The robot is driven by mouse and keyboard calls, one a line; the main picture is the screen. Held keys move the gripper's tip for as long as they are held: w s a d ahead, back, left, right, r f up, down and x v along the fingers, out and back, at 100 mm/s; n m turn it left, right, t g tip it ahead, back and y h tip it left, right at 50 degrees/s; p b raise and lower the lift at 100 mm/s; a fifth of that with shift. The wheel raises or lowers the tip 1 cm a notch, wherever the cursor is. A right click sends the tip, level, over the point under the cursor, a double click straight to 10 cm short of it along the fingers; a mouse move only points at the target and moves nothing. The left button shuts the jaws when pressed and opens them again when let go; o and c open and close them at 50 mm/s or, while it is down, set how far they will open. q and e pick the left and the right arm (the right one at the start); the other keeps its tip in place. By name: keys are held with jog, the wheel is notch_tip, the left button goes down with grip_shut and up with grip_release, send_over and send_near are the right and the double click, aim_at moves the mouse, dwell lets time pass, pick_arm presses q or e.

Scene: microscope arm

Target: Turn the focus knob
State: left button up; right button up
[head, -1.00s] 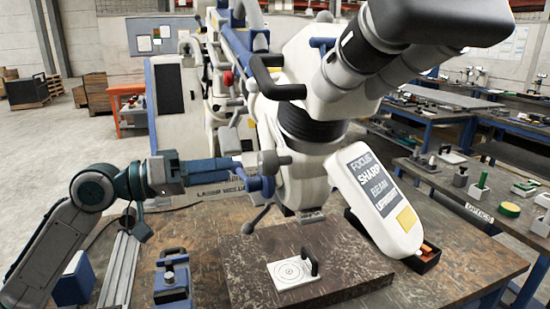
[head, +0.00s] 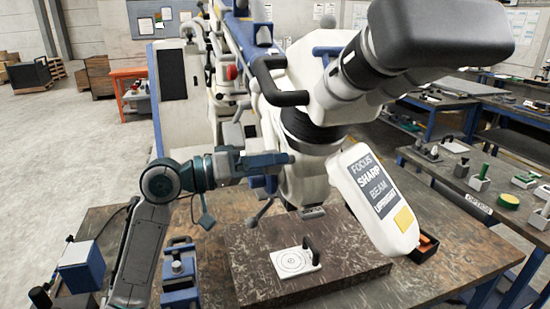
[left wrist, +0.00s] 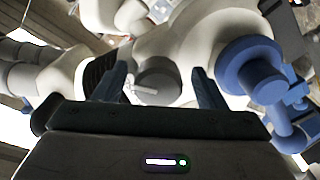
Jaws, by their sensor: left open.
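The white microscope head (head: 318,100) stands over the bench, with a label panel (head: 375,195) reading FOCUS, SHARP, BEAM, UPRIGHT. My left gripper (head: 288,158) is close against the left side of the microscope. In the left wrist view my left gripper (left wrist: 162,84) is open, with a round grey knob (left wrist: 160,82) showing between its blue fingers. The knob has a pale pointer on its face. I cannot tell whether the fingers touch it. In the head view the gripper hides this knob. A larger blue knob (left wrist: 250,70) sits right of the fingers.
A dark stone slab (head: 250,262) on the bench carries a white target plate (head: 296,262) with a black handle. A blue clamp-like fixture (head: 179,275) and a blue block (head: 80,267) stand near my left arm. Side benches stand at right.

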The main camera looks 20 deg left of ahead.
pick_arm(q)
jog(key=shift+w+d+r, duration=0.1)
jog(key=shift+w+d, duration=0.1)
jog(key=shift+d, duration=0.3)
jog(key=shift+w+d, duration=0.15)
jog(key=shift+c, duration=0.5)
